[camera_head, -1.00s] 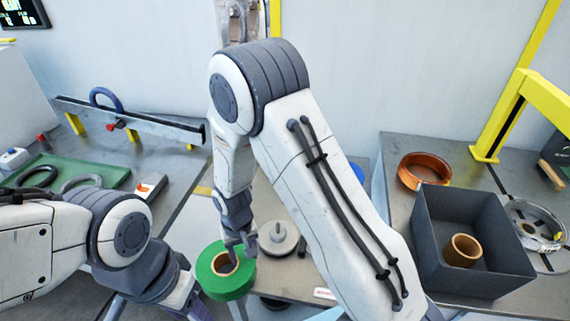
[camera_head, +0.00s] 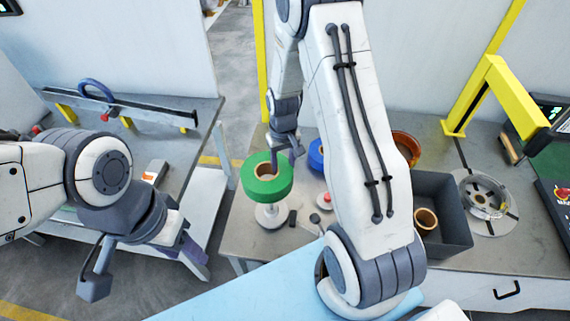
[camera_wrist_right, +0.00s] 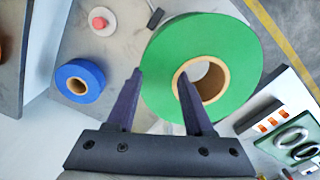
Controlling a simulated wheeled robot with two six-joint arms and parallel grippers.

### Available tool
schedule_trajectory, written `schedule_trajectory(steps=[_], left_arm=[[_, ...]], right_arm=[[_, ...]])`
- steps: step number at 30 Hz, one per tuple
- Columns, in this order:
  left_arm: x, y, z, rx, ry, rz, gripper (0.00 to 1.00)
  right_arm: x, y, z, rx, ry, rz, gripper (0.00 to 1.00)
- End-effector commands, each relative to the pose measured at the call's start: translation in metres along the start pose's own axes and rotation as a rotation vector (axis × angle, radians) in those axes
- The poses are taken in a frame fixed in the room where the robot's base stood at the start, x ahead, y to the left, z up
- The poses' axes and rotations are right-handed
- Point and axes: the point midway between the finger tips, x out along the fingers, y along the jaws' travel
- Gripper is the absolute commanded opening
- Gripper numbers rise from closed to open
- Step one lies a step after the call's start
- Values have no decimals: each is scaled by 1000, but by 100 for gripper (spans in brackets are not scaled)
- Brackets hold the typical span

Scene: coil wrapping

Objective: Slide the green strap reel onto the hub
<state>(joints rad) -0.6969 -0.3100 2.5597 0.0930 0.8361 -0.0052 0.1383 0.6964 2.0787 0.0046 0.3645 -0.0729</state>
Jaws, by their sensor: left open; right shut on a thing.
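The green strap reel (camera_head: 267,188) lies flat over a white stand (camera_head: 272,216) with a round base at the near table's left side. It also shows large in the right wrist view (camera_wrist_right: 236,60), with a tan core. My right gripper (camera_head: 288,150) reaches down onto the reel. In its wrist view my right gripper (camera_wrist_right: 160,78) is shut on the reel's ring, one finger in the core, one outside. Something pale shows inside the core; I cannot tell if the reel is seated on the hub. My left gripper (camera_head: 186,247) is open and empty, left of the table.
A blue reel (camera_head: 316,155) and a red-knobbed disc (camera_head: 325,200) are right of the green reel. A dark bin (camera_head: 455,190) holds a tan ring. An orange reel (camera_head: 406,148) and a metal wheel (camera_head: 484,196) lie further right. My right arm covers the middle.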

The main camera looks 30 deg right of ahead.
Motion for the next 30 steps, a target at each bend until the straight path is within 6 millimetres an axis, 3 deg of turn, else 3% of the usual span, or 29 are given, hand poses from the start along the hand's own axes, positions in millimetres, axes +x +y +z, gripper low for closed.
schedule_trajectory(steps=[2, 9, 30], left_arm=[[7, 0, 0, -1, 0, 0, 50], [18, -1, 1, -4, -1, 0, 50], [22, -2, 1, -4, 0, 0, 50]], right_arm=[[16, 3, 0, 1, -3, 0, 0], [43, 4, 0, 1, -1, 0, 0], [52, 5, 1, 1, 1, -6, 0]])
